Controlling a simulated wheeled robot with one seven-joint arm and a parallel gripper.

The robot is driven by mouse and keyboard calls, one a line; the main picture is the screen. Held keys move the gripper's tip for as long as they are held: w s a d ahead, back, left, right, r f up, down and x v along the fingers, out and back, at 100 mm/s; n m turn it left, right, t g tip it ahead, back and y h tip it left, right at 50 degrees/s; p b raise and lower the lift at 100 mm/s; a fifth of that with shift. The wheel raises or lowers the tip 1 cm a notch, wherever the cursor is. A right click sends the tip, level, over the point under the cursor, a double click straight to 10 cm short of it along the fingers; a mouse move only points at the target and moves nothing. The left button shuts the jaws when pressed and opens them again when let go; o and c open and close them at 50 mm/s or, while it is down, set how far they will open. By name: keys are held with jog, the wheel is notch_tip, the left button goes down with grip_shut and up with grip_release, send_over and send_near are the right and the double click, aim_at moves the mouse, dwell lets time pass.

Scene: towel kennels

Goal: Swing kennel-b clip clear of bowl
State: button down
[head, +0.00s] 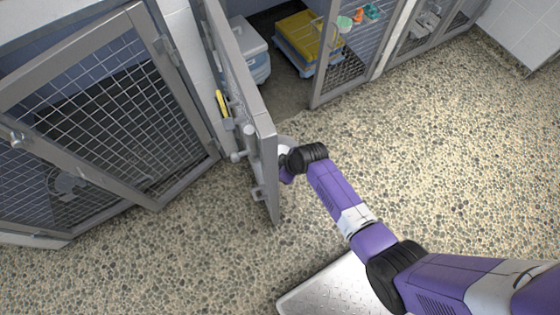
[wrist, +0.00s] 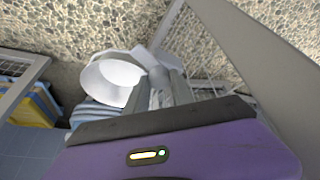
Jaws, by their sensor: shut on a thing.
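A white bowl (wrist: 110,82) shows in the wrist view, beside a pale grey clip (wrist: 158,62). In the head view only a sliver of the bowl (head: 286,142) shows past the edge of the open kennel door (head: 262,128). My gripper (wrist: 162,92) is shut on the clip, just right of the bowl in the wrist view. In the head view my gripper (head: 287,166) is mostly hidden behind the door's free edge. The exact contact of the fingertips, and whether clip and bowl touch, cannot be made out.
A yellow-handled item (head: 222,103) and a latch (head: 241,156) are on the door's left face. Another mesh door (head: 120,110) stands at the left. A stack of yellow and blue towels (head: 305,40) and a grey-white carrier (head: 248,48) lie behind. Pebbled floor at right is clear.

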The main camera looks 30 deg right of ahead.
jog(key=shift+m, duration=0.5)
jog(key=c, duration=1.1)
grip_release()
jog(key=p+v, duration=0.3)
jog(key=v, duration=0.4)
jog(key=shift+s+r, duration=0.2)
jog(key=shift+r, duration=0.15)
